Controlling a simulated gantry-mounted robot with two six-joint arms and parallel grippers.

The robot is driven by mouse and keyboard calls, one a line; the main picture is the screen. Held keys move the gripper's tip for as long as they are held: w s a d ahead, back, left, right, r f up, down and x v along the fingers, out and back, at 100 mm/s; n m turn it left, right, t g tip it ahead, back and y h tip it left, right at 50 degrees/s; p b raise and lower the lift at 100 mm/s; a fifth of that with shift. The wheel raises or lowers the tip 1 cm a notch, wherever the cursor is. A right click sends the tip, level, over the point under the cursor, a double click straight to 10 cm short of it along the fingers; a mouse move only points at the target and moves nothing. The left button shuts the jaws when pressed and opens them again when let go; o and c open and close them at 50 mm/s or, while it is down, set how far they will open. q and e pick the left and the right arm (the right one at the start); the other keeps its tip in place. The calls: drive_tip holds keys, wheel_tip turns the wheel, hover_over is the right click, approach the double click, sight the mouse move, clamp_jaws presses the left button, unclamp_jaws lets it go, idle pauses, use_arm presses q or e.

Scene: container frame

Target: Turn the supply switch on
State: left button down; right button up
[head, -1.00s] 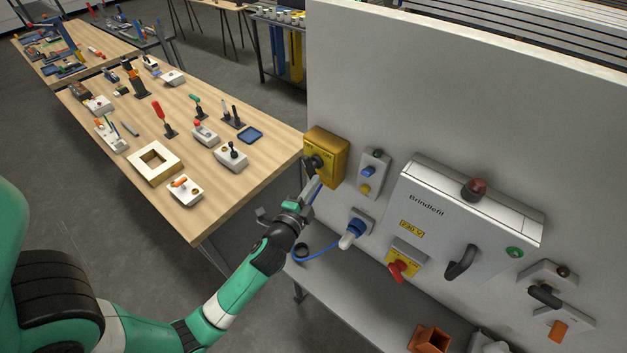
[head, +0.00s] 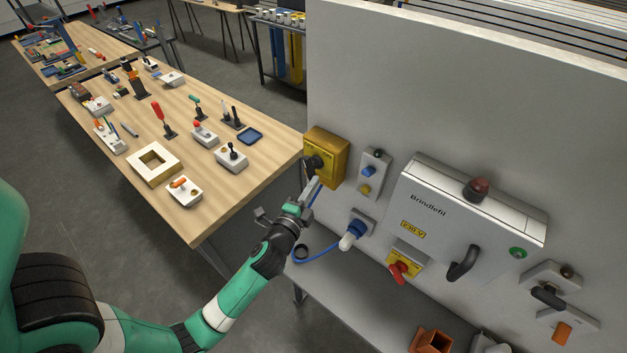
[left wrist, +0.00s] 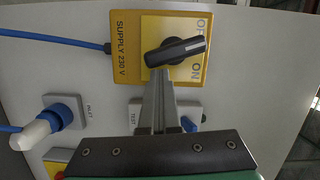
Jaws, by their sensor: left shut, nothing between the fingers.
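The supply switch is a yellow box (head: 335,157) with a black rotary knob (head: 314,164), on the left end of the grey panel. In the left wrist view the box (left wrist: 124,62) reads "SUPPLY 230 V". There the knob (left wrist: 174,51) lies slightly tilted, its white-marked end pointing right, between the OFF and ON lettering. My left gripper (head: 314,184) is shut and empty just below the knob. In the left wrist view its fingers (left wrist: 158,88) end close beside the knob; I cannot tell whether they touch it. My right gripper is not in view.
A switch unit with blue and yellow buttons (head: 372,172) is right of the supply box. Below are a blue plug (head: 356,230) with cable and a red rotary switch (head: 398,272). A large white cabinet (head: 440,225) stands out farther right. A wooden table (head: 215,207) is at left.

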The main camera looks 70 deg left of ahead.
use_arm(q)
drive_tip(key=shift+s+a+f+m+t+y+b, duration=0.1)
drive_tip(key=shift+a+f+m+t+b, duration=0.2)
drive_tip(key=shift+m, duration=0.4)
drive_tip(key=shift+s+f+m+g+y+b, duration=0.1)
drive_tip(key=shift+m+b, duration=0.25)
drive_tip(key=shift+m, duration=0.35)
drive_tip(key=shift+s+a+f+m+t+y+b, duration=0.1)
drive_tip(key=shift+a+f+m+t+b, duration=0.2)
drive_tip(key=shift+m, duration=0.4)
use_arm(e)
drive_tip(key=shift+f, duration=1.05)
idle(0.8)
use_arm(q)
drive_tip(key=shift+w+d+r, duration=0.1)
drive_tip(key=shift+d, duration=0.1)
drive_tip(key=s+d+b, duration=0.4)
drive_tip(key=s+d, duration=0.1)
drive_tip(key=d, duration=0.5)
drive_tip(key=shift+s+d, duration=0.2)
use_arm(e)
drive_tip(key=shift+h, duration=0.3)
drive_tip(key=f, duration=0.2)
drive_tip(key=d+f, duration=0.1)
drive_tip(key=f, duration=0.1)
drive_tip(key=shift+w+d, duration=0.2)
